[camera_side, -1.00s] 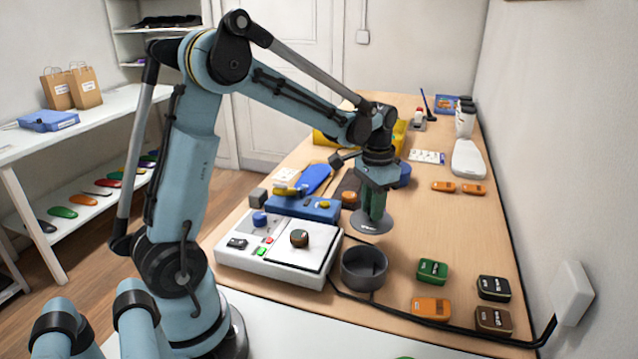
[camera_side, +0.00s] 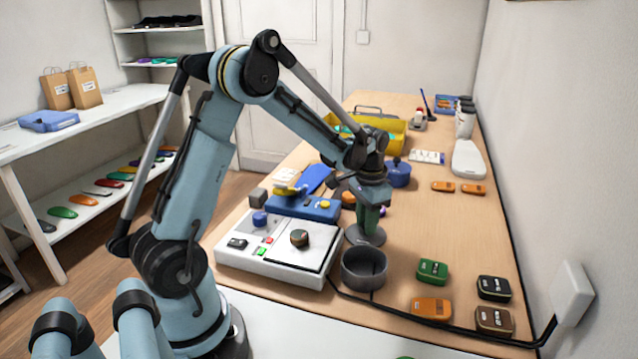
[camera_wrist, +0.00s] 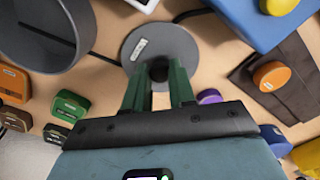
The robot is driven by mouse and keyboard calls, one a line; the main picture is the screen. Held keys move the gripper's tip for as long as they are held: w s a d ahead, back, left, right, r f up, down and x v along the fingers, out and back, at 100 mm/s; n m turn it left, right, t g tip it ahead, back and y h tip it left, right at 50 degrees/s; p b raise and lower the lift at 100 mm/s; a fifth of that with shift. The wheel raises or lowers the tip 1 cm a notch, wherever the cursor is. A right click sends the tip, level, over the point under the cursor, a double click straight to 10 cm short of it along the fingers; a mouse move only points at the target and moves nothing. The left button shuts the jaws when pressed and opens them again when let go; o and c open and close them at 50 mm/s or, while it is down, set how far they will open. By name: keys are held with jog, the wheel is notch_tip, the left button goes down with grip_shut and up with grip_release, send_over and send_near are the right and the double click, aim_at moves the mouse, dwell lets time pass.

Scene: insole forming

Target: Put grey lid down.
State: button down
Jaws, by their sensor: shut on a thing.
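The grey lid (camera_side: 366,237) is a flat round disc with a knob in its middle. My gripper (camera_side: 371,218) is shut on the knob, with green fingers pointing down. In the wrist view the lid (camera_wrist: 160,50) shows beyond the green fingertips (camera_wrist: 158,78), with a small white label on its top. The lid is at or close to the wooden table top; I cannot tell whether it touches. The open grey round pot (camera_side: 364,268) stands just in front of the lid, and its inside shows. The pot also appears at the upper left of the wrist view (camera_wrist: 38,58).
A white machine (camera_side: 262,258) with a round knob stands left of the lid, a blue box (camera_side: 300,208) behind it. A green block (camera_side: 432,271) and an orange block (camera_side: 431,308) lie to the right.

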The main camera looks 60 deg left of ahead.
jog(key=c, duration=0.9)
grip_release()
jog(key=shift+c, duration=0.2)
notch_tip(320, 180, up, 12)
jog(key=s+d+t, duration=0.7)
jog(key=s+d, duration=0.4)
jog(key=d, duration=0.3)
jog(key=shift+s, duration=0.3)
jog(key=shift+f, duration=0.1)
